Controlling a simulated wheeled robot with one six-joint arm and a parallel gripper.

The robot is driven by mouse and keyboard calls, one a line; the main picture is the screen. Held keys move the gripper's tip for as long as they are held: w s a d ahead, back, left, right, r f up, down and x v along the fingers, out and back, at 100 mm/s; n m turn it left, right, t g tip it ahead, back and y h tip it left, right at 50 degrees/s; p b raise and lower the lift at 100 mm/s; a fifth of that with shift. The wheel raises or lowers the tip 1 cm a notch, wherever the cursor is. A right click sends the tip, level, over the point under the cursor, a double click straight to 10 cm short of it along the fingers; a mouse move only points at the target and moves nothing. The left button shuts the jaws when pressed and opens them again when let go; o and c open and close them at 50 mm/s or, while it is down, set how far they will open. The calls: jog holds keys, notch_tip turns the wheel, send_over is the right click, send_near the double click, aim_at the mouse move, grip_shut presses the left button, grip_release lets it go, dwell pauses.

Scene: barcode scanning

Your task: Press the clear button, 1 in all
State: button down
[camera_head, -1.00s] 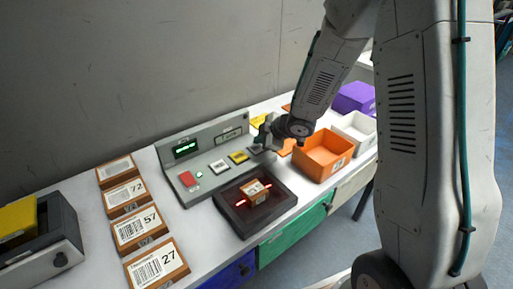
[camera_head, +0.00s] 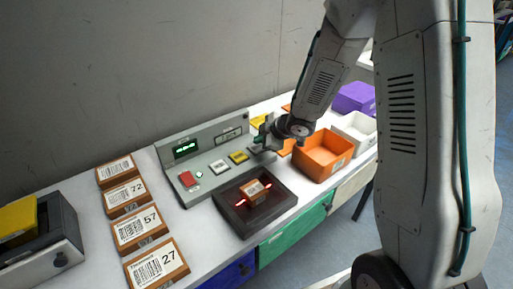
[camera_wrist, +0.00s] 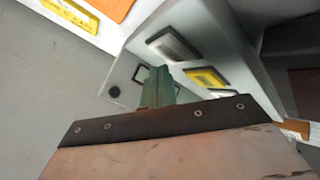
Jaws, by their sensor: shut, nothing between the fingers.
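The grey console (camera_head: 222,148) stands against the wall, with a lit green display (camera_head: 186,149) on its upright panel. Its sloped face carries a red button (camera_head: 187,179), a white button (camera_head: 219,167), a yellow button (camera_head: 238,157) and a grey button (camera_head: 255,149). I cannot read which one is marked clear. My gripper (camera_head: 263,141) is shut and empty at the console's right end, close to the grey button. In the wrist view the green fingertips (camera_wrist: 158,85) show beside the grey button (camera_wrist: 172,45) and the yellow button (camera_wrist: 206,78). I cannot tell whether they touch anything.
A dark scanner tray (camera_head: 232,215) holding a small labelled box (camera_head: 254,191) sits in front of the console. An orange bin (camera_head: 318,163), a white bin (camera_head: 356,131) and a purple bin (camera_head: 353,98) stand right. Several labelled boxes (camera_head: 140,229) line the left.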

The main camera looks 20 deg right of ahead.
aim_at(260, 148)
jog(key=shift+f, duration=0.1)
jog(key=shift+f, duration=0.35)
jog(key=shift+f, duration=0.3)
dwell(0.6)
jog(key=shift+s+f, duration=0.3)
jog(key=shift+f, duration=0.15)
dwell(0.5)
jog(key=shift+r, duration=0.2)
jog(key=shift+w+r, duration=0.2)
jog(key=shift+r, duration=0.4)
jog(key=shift+w+r, duration=0.1)
jog(key=shift+r, duration=2.4)
